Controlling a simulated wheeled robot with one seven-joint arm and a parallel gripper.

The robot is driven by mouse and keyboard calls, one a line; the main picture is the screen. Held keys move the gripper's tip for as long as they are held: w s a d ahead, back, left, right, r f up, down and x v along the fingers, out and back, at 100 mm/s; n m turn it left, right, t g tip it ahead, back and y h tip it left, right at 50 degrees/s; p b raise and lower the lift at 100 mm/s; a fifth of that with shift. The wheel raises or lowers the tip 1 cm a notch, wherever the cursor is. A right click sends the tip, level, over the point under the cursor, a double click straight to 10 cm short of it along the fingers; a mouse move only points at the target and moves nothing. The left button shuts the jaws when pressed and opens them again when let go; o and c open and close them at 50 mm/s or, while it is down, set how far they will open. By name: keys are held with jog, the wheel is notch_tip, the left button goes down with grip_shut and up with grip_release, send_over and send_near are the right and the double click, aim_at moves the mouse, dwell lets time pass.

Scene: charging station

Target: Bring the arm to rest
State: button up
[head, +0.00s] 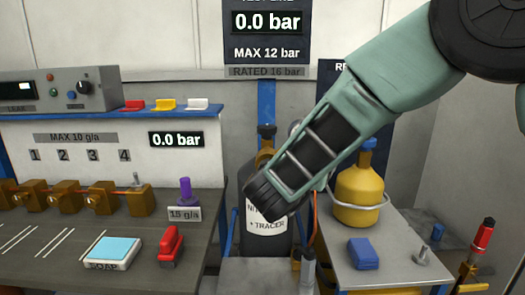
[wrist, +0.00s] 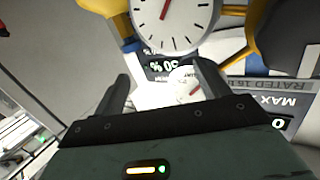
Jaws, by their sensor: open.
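My gripper (wrist: 162,84) shows in the wrist view with its two dark fingers spread apart and nothing held between them. Beyond the fingers are a large round gauge (wrist: 172,18) with a red needle and a smaller white dial (wrist: 184,82). I cannot tell how far the fingers are from the dial. In the head view my green arm reaches down from the upper right to the middle. It passes in front of the dark nitrogen tracer cylinder (head: 267,238); the gripper's fingers cannot be made out there.
On the left, a bench (head: 110,268) holds brass valves, a soap pad (head: 112,252) and a red clip-like tool (head: 170,246). On the right, a grey cart (head: 400,270) carries a yellow cylinder (head: 358,190) and a blue block (head: 363,254). Pressure displays (head: 267,22) hang behind.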

jog(key=s+d+f+n+g+y, duration=0.25)
jog(key=d+f+n+y, duration=0.3)
jog(key=d+y, duration=0.3)
jog(key=s+d+f+n+g, duration=0.1)
jog(key=s+d+f+g, duration=0.1)
jog(key=s+d+g, duration=0.3)
jog(key=s+d+f+g, duration=0.1)
jog(key=s+d+f, duration=0.2)
jog(key=s, duration=0.5)
jog(key=s+d+f+n+g, duration=0.1)
jog(key=s+d+f+g, duration=0.1)
jog(key=s+d+g, duration=0.3)
jog(key=s+a+r+n+p, duration=0.1)
jog(key=s+a+r+n, duration=0.1)
jog(key=s+a, duration=0.5)
jog(key=s+a+r+n+g+p, duration=0.1)
jog(key=s+a+r+n+p, duration=0.1)
jog(key=s+a+n, duration=0.3)
jog(key=s+a+r, duration=0.1)
jog(key=s+a, duration=0.2)
jog(key=a, duration=0.4)
jog(key=shift+s+r+y, duration=0.15)
jog(key=shift+s+y, duration=0.15)
jog(key=shift+y, duration=0.05)
